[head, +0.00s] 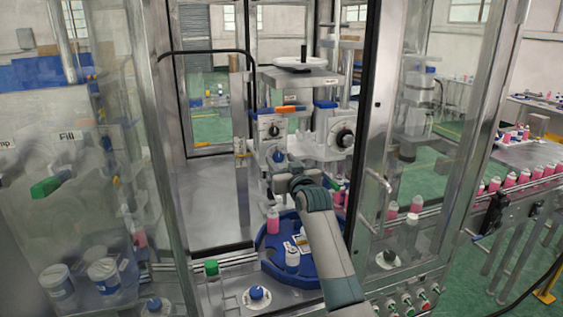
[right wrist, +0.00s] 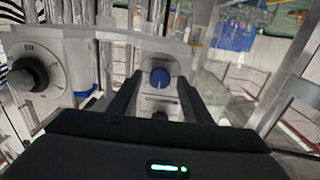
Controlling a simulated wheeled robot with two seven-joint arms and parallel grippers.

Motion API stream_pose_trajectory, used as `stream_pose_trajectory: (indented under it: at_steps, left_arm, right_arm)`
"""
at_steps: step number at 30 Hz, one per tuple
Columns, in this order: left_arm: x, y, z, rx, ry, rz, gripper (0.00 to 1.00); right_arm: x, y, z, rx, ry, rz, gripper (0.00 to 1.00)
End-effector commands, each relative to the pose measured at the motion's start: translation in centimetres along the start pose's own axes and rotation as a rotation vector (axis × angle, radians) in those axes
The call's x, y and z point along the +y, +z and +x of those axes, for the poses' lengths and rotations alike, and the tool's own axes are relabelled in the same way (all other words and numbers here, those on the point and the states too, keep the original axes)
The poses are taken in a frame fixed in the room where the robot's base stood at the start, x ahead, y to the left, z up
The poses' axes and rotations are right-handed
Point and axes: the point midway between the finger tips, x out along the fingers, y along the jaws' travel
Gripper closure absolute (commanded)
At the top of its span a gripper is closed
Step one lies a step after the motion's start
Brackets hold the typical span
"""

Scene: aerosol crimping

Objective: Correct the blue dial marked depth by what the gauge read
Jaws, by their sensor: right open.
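The blue dial (head: 278,155) is on the front of a white unit in the machine, below a smaller black knob (head: 274,130). In the right wrist view the blue dial (right wrist: 160,77) shows between my fingers, with a pale pointer line on its face. My right gripper (head: 280,164) is open in front of it, its fingers on either side; I cannot tell whether they touch it. The dial's lettering is too small to read. A gauge reading is not legible. My left gripper is not in view.
A large black knob with a marked face (head: 345,138) sits right of the blue dial. A blue turntable (head: 262,262) below carries a pink bottle (head: 273,221) and a white one. Metal door frames and glass panels stand on both sides.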

Motion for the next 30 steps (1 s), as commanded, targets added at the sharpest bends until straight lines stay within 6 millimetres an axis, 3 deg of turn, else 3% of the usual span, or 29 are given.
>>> stream_pose_trajectory:
  at_steps: [1,6,19,30]
  left_arm:
    - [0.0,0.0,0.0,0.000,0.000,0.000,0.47]
    - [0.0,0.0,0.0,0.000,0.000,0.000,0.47]
    - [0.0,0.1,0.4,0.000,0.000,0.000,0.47]
    - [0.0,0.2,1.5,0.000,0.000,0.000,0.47]
  right_arm:
    - [0.0,0.0,0.0,0.000,0.000,0.000,0.60]
    - [0.0,0.0,0.0,0.000,0.000,0.000,0.97]
    - [0.0,0.1,0.0,0.000,0.000,-0.056,0.96]
    - [0.1,0.1,0.0,-0.001,0.001,-0.291,0.96]
